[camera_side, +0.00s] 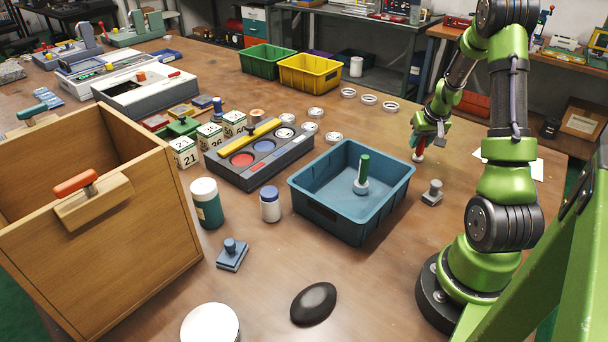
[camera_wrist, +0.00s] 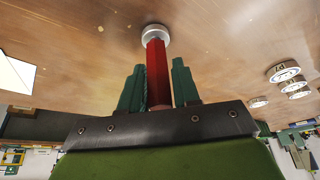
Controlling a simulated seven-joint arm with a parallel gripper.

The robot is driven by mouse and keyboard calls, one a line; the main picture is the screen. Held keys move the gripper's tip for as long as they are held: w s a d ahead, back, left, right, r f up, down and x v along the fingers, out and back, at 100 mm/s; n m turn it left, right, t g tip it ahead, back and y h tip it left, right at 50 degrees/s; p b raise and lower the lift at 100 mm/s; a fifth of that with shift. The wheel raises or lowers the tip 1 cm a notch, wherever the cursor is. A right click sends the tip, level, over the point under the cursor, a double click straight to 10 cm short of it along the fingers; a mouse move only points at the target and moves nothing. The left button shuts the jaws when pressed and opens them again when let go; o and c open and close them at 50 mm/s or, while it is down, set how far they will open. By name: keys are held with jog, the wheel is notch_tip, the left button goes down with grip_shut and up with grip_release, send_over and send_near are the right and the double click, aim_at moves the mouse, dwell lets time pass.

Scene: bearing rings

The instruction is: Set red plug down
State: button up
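The red plug (camera_wrist: 157,72) is a red rod with a pale round base. It points away from my wrist between the two green fingers of my gripper (camera_wrist: 158,85). The fingers lie close along both sides of the rod and look shut on it. In the side view my gripper (camera_side: 430,134) is low over the right part of the table, with the plug's pale base (camera_side: 418,157) below it. The base is at or just above the tabletop; I cannot tell whether it touches. The rod's upper end is hidden by my gripper.
A blue bin (camera_side: 322,209) holding a green plug (camera_side: 363,172) stands left of my gripper. A small grey stamp-like block (camera_side: 432,193) stands nearby in front. White rings (camera_side: 369,100) lie behind, and a white sheet (camera_side: 525,166) lies right. Bare wood surrounds the plug's base.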

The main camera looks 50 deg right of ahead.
jog(key=shift+o, duration=1.4)
jog(key=shift+r, duration=0.1)
jog(key=shift+r, duration=0.4)
jog(key=v, duration=1.1)
jog(key=w+a+r+n+t+y, duration=0.1)
jog(key=w+a+r, duration=0.25)
jog(key=a, duration=0.55)
jog(key=w+a+r+n+t+y, duration=0.1)
jog(key=w+a+r+t, duration=0.2)
jog(key=a, duration=0.7)
jog(key=s+a+r+n+y, duration=0.1)
jog(key=s+a, duration=0.2)
jog(key=a, duration=0.7)
jog(key=s+a+r+n+y, duration=0.2)
jog(key=s+a, duration=0.1)
jog(key=a, duration=0.6)
jog(key=shift+a, duration=0.4)
